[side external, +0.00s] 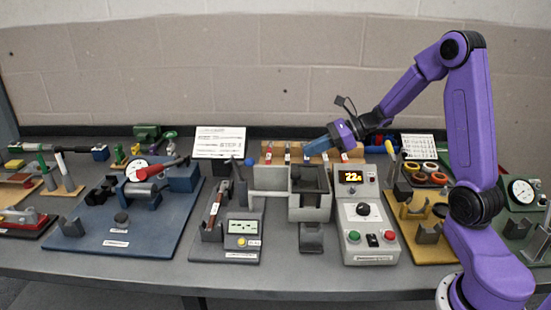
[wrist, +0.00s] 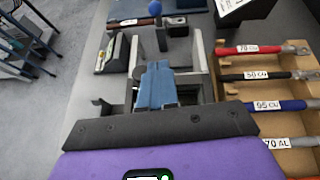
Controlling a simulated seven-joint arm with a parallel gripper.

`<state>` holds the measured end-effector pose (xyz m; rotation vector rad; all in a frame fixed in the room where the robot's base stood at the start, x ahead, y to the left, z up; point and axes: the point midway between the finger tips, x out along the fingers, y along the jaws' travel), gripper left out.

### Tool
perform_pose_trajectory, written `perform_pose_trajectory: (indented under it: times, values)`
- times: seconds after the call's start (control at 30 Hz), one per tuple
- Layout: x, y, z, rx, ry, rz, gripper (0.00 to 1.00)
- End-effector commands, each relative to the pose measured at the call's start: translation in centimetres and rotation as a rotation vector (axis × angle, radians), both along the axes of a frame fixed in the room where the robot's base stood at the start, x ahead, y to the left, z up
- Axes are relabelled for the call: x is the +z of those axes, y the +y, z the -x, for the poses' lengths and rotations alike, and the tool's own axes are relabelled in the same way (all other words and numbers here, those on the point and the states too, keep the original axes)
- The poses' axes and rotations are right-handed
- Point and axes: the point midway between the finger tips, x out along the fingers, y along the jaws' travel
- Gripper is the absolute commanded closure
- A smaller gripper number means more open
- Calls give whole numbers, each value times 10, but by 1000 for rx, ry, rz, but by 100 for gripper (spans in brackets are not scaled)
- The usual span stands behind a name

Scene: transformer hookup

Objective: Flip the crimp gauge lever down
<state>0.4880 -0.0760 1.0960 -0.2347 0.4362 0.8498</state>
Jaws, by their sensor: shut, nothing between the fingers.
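My gripper (side external: 308,150) has blue fingers pressed together with nothing between them. It hangs above the grey open-topped block (side external: 310,205) in the middle of the bench; in the wrist view its fingers (wrist: 156,80) cover part of that block. To its left is a grey unit with a small digital display (side external: 243,227), which I take for the crimp gauge. A blue ball knob (side external: 248,162) stands high at its back and appears to top the lever; the wrist view also shows the knob (wrist: 160,12), apart from my fingers. The lever's stem is hard to make out.
A wooden rack (wrist: 270,100) of labelled, coloured-handle pieces stands behind the block. A control box (side external: 362,215) with a lit readout is right of it. A blue plate (side external: 110,235) with a dial and red handle lies left. A white card (side external: 220,142) stands behind.

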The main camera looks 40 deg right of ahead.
Motion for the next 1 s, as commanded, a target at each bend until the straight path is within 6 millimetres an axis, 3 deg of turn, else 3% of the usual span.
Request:
perform_pose_trajectory:
  times: [0.17, 0.63, 1.0]
  values:
    - [-8, 13, -9, 6, 2, -1, 100]
    - [-48, 70, -58, 5, 2, 1, 100]
    - [-34, 96, -80, 3, -1, 2, 100]
